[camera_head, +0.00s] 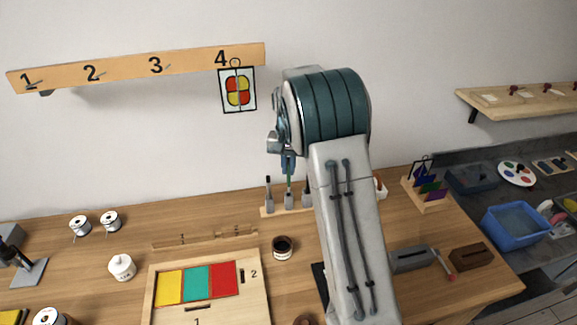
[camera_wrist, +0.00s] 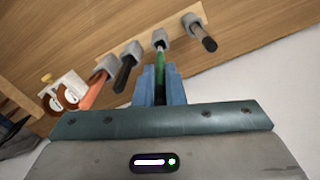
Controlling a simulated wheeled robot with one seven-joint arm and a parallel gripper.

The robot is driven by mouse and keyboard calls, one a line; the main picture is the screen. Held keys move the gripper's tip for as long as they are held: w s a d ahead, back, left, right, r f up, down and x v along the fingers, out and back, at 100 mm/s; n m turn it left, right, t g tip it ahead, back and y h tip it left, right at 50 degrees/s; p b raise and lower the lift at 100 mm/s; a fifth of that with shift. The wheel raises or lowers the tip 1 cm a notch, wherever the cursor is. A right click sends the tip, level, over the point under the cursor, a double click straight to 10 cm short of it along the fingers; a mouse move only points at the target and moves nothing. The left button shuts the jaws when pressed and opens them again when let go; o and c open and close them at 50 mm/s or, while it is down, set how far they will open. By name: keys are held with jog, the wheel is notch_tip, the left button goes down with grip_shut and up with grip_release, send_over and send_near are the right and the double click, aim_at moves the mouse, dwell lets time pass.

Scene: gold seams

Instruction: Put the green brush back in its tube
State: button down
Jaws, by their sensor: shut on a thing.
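My gripper (camera_head: 288,160) is shut on the green brush (camera_head: 289,180) and holds it upright above the wooden rack (camera_head: 277,212) at the back of the bench. In the wrist view the green brush (camera_wrist: 160,72) sits between the blue fingers (camera_wrist: 160,82). Its far end is at the mouth of a grey tube (camera_wrist: 158,38); I cannot tell whether it is inside. That tube also shows below the brush in the head view (camera_head: 288,201). Neighbouring tubes hold a brown-black brush (camera_wrist: 204,38), a black brush (camera_wrist: 125,74) and an orange brush (camera_wrist: 95,92).
My arm hides the rack's right part in the head view. A dark jar (camera_head: 283,247) stands in front of the rack. A tray with coloured panels (camera_head: 197,284) lies front left. A stained-glass panel (camera_head: 238,91) hangs under 4. Bench space left of the rack is mostly clear.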

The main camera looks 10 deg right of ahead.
aim_at(288, 180)
jog(key=shift+f+b, duration=1.8)
jog(key=shift+f, duration=1.1)
dwell(0.4)
jog(key=c, duration=0.9)
grip_release()
jog(key=shift+c, duration=0.2)
jog(key=shift+r, duration=0.1)
jog(key=shift+r+p, duration=2.45)
jog(key=shift+r, duration=1.05)
